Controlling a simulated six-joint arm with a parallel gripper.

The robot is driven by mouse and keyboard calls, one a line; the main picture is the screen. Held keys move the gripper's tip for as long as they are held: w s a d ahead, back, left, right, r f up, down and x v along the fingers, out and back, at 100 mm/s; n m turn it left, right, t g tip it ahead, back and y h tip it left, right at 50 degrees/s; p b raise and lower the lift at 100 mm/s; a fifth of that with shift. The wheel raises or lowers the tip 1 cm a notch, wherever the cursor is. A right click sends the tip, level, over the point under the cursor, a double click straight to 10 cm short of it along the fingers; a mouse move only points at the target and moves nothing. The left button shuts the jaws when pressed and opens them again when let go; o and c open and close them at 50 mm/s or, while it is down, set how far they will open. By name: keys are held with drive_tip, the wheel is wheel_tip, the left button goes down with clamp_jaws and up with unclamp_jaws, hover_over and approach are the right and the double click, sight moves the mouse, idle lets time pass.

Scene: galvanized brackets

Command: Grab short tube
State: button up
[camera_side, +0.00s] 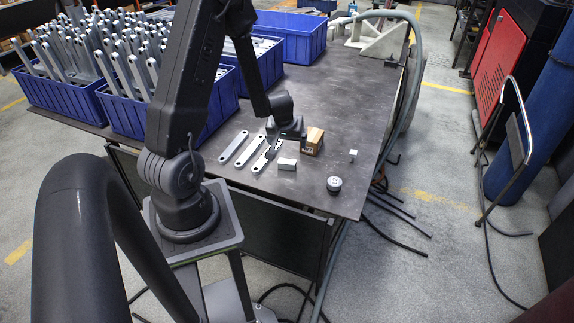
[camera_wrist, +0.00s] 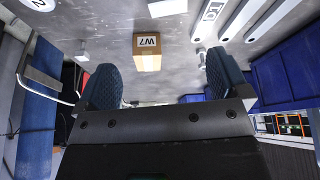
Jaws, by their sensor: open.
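My gripper (camera_side: 287,138) is open and low over the table, beside a small cardboard box (camera_side: 314,141). Its two fingers frame the wrist view (camera_wrist: 163,82) with nothing held between them. A small pale piece (camera_side: 352,155) stands alone right of the box; it also shows at the left of the wrist view (camera_wrist: 82,54). Another small grey piece (camera_wrist: 200,56) shows beside the right finger in the wrist view, partly hidden by it. Both are too small to tell which is the short tube. The box, marked W7, appears between the fingers in the wrist view (camera_wrist: 148,60), farther off.
Flat brackets (camera_side: 234,147) lie left of my gripper. A grey block (camera_side: 287,164) and a round dark-sided piece (camera_side: 334,185) sit toward the near edge. Blue bins (camera_side: 70,96) of brackets fill the table's left side. The table (camera_side: 330,100) is clear behind the box.

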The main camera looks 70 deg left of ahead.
drive_tip(key=a+f, duration=0.1)
drive_tip(key=f, duration=0.1)
hover_over(287, 161)
drive_tip(key=d, duration=0.2)
drive_tip(key=f, duration=0.4)
drive_tip(key=s+f, duration=0.1)
drive_tip(key=f, duration=0.1)
drive_tip(key=shift+d+f, duration=0.1)
drive_tip(key=shift+f, duration=0.25)
drive_tip(key=shift+x, duration=2.6)
drive_tip(key=shift+s, duration=0.15)
drive_tip(key=shift+c, duration=0.2)
drive_tip(key=c, duration=1)
drive_tip(key=shift+r, duration=0.15)
